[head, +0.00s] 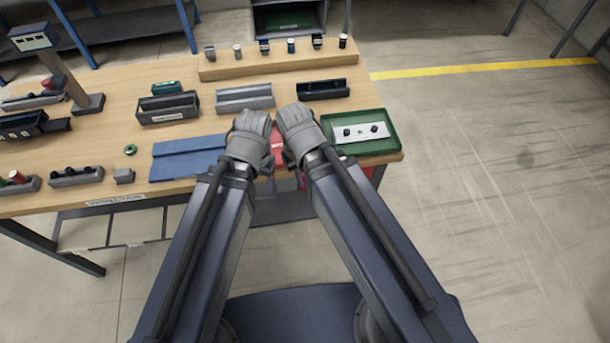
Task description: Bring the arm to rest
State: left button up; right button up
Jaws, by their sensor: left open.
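My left gripper (253,123) is over the front middle of the wooden table (225,82), beside the blue mat. It is open, and I see nothing held in it. My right gripper (294,116) is close to its right, near the left edge of the green tray (393,143). Its fingers are hidden behind its own wrist, so I cannot tell whether it is open or shut. Both arms reach forward from the bottom of the view, side by side. A red thing (277,146) shows partly in the gap between the grippers.
The blue mat (185,160) lies left of my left gripper. A grey bin (245,98), a dark bin (168,108) and a black bin (323,90) stand behind. Several small parts stand on the raised wooden ledge (275,65). Open floor (490,160) lies right of the table.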

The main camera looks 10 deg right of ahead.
jog(key=shift+s+a, duration=0.15)
jog(key=shift+s, duration=0.35)
notch_tip(320, 180, down, 4)
jog(key=b, duration=0.3)
jog(key=shift+r+b, duration=0.2)
jog(key=shift+b, duration=0.1)
dwell(0.4)
